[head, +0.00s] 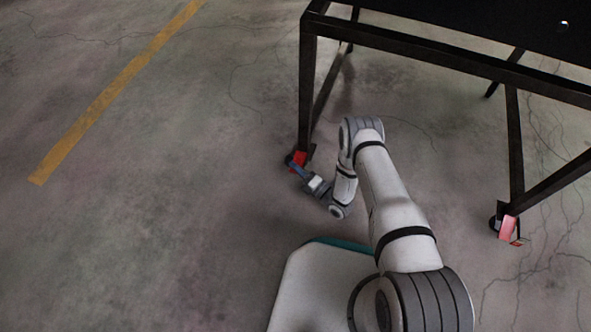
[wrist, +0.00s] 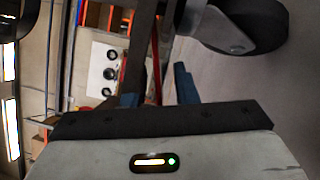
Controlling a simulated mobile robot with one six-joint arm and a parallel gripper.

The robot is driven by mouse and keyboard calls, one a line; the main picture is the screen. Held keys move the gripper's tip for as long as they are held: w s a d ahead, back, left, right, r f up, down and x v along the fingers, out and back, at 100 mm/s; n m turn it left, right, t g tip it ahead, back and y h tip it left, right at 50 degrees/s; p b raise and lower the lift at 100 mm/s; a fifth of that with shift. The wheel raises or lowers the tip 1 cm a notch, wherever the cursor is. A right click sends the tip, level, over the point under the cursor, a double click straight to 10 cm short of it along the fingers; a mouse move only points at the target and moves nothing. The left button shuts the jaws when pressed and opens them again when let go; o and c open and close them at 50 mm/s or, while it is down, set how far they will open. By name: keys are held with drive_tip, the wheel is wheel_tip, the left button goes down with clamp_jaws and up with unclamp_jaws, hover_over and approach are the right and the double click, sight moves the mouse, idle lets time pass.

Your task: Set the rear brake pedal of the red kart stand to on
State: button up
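The kart stand is a black-framed table (head: 430,48) on casters. A red brake pedal (head: 300,156) sits at the foot of its left near leg. The frames do not show which one is the rear. My gripper (head: 295,167) is low, right at the left pedal; contact cannot be told. In the wrist view, my blue fingers stand apart with a gap between them (wrist: 158,88). A dark caster wheel (wrist: 250,25) is close by at the upper right, and a thin red strip (wrist: 157,65) shows beyond the fingers.
The concrete floor (head: 130,230) is clear to the left, with a yellow line (head: 115,95) across it. The stand's legs and lower bars are close to my arm. In the wrist view, shelving with orange parts (wrist: 100,15) stands in the background.

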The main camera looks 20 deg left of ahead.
drive_tip(key=shift+a, duration=0.1)
drive_tip(key=shift+c, duration=0.6)
clamp_jaws()
idle(0.8)
